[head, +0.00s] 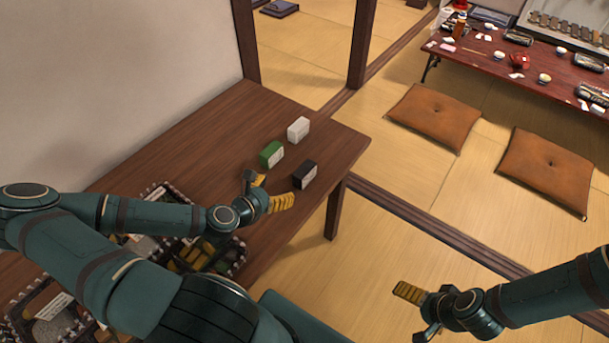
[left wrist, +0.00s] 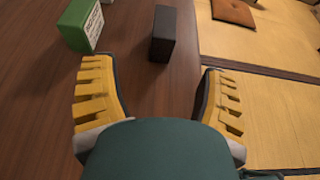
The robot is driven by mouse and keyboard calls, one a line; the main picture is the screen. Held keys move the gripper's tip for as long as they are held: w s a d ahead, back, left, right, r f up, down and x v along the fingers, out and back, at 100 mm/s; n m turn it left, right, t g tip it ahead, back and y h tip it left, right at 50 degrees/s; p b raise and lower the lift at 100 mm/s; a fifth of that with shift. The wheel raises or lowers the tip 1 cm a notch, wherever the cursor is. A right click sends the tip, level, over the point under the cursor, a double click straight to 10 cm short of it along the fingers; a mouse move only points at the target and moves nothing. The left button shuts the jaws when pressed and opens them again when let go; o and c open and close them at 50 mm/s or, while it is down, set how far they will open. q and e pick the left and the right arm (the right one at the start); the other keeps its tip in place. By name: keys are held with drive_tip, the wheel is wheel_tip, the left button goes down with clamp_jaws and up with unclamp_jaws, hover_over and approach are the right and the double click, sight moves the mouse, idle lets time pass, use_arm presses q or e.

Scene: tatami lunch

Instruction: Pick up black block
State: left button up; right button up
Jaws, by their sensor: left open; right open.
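The black block (head: 305,175) stands upright on the wooden table near its right edge, with a pale label on one face. In the left wrist view the black block (left wrist: 163,34) is ahead of the jaws, between the lines of the two fingers. My left gripper (head: 270,191) is open and empty, a short way in front of the block and apart from it. The left wrist view shows its yellow fingers (left wrist: 158,96) spread wide. My right gripper (head: 412,314) is open and empty, off the table at the lower right.
A green block (head: 271,154) and a white block (head: 298,129) stand on the table (head: 215,131) beyond the black one. Filled lunch boxes (head: 190,255) lie under my left arm. Floor cushions (head: 435,116) and a low red table (head: 490,50) are at the right.

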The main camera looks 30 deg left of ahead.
sight(305, 171)
use_arm(q)
drive_tip(key=b+x, duration=0.1)
drive_tip(key=x, duration=0.6)
drive_tip(key=shift+w+d+f, duration=0.1)
drive_tip(key=shift+w+f, duration=0.1)
drive_tip(key=shift+w, duration=0.15)
drive_tip(key=shift+d+r+b+x, duration=0.1)
drive_tip(key=shift+b+x, duration=0.35)
drive_tip(key=shift+x, duration=1)
drive_tip(key=shift+d+r+b+x, duration=0.1)
drive_tip(key=shift+b+x, duration=0.3)
drive_tip(key=shift+x, duration=1)
drive_tip(key=c, duration=1.3)
